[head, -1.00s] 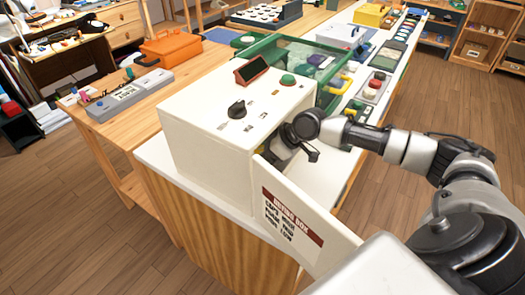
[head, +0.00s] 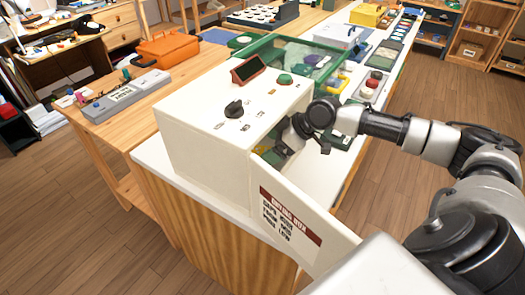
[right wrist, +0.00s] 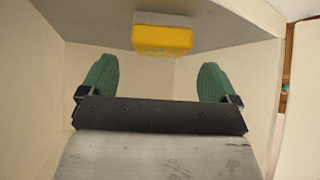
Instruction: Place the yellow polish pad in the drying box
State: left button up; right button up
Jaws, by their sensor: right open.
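The drying box (head: 205,140) is a cream cabinet on the white counter, its labelled door (head: 300,225) swung open towards me. The yellow polish pad (right wrist: 163,40), with a pale grey backing, is inside the box in the right wrist view, against the grey inner surface at the top of that picture. A bit of yellow also shows in the box opening in the head view (head: 263,150). My right gripper (head: 288,138) is at the opening. In the right wrist view its green fingertips (right wrist: 158,80) are wide apart and empty, with the pad beyond and between them. My left gripper is out of view.
The box top carries a black knob (head: 234,109), a small display (head: 248,69) and a green button (head: 285,79). A green-framed bin (head: 310,62) stands behind. An orange toolbox (head: 168,48) is on the wooden table at left. The open door stands close beside my right arm.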

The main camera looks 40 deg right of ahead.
jog(key=shift+v, duration=1.4)
